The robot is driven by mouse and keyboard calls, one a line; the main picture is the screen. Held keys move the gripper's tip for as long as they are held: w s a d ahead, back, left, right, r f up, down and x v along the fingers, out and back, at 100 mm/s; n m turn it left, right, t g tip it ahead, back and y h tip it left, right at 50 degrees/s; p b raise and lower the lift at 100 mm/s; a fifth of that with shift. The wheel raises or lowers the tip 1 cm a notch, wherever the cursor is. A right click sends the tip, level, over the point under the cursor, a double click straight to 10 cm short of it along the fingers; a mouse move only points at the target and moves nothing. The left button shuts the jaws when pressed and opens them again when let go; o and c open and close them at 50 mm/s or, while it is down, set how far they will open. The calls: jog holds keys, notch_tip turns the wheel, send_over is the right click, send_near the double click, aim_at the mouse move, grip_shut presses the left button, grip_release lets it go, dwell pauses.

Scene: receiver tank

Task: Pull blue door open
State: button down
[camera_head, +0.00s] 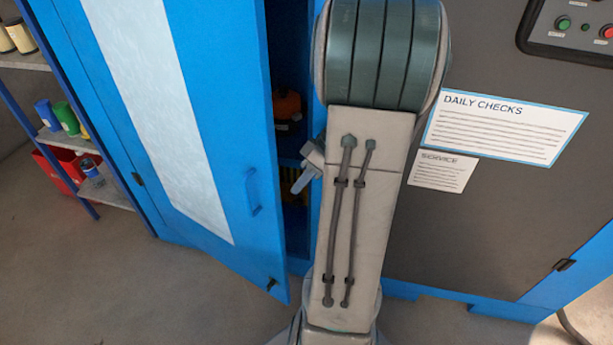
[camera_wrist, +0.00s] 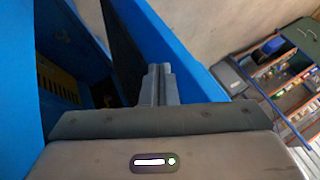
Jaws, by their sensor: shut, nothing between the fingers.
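The blue door (camera_head: 215,95), with a pale white panel down its middle, stands partly open. A dark gap shows between its free edge and the blue cabinet frame. Its small blue handle (camera_head: 252,191) is near that edge, and nothing holds it. My gripper (camera_head: 297,187) is beside the free edge, in front of the gap, mostly hidden by my arm. In the wrist view my gripper (camera_wrist: 158,70) is shut and empty, with its fingers by the dark inner face and blue edge of the door (camera_wrist: 165,35). I cannot tell whether they touch it.
Inside the cabinet is an orange part (camera_head: 287,104). To the right is a dark panel with a daily checks sign (camera_head: 505,128) and buttons. A shelf with cans (camera_head: 70,118) and a red bin (camera_head: 62,168) stands left. The floor before the door is clear.

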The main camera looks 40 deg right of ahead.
jog(key=shift+b+x, duration=0.4)
jog(key=shift+x, duration=2.2)
